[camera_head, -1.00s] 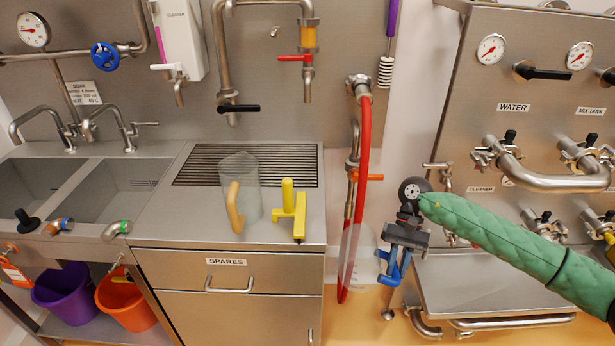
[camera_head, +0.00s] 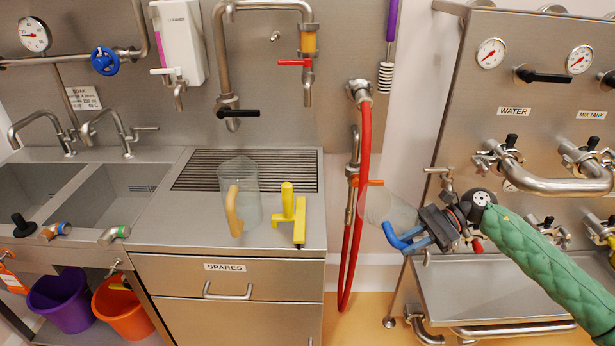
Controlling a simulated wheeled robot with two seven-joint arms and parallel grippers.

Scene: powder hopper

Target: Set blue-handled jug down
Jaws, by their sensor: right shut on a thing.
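My right gripper (camera_head: 419,240) is shut on the blue handle of a clear jug (camera_head: 386,206). The jug is tilted and held in the air, in front of the red hose and left of the steel panel. The gripper hides part of the handle. The steel counter (camera_head: 170,226) with its ribbed drain area lies to the left of the jug. A clear jug with an orange-yellow handle (camera_head: 247,200) stands upright on the counter. My left gripper is not in view.
A yellow tool (camera_head: 299,220) stands on the counter's right side, nearest the held jug. The red hose (camera_head: 364,180) hangs between counter and panel. A low steel shelf (camera_head: 480,285) under the panel looks empty. The counter's front left is clear.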

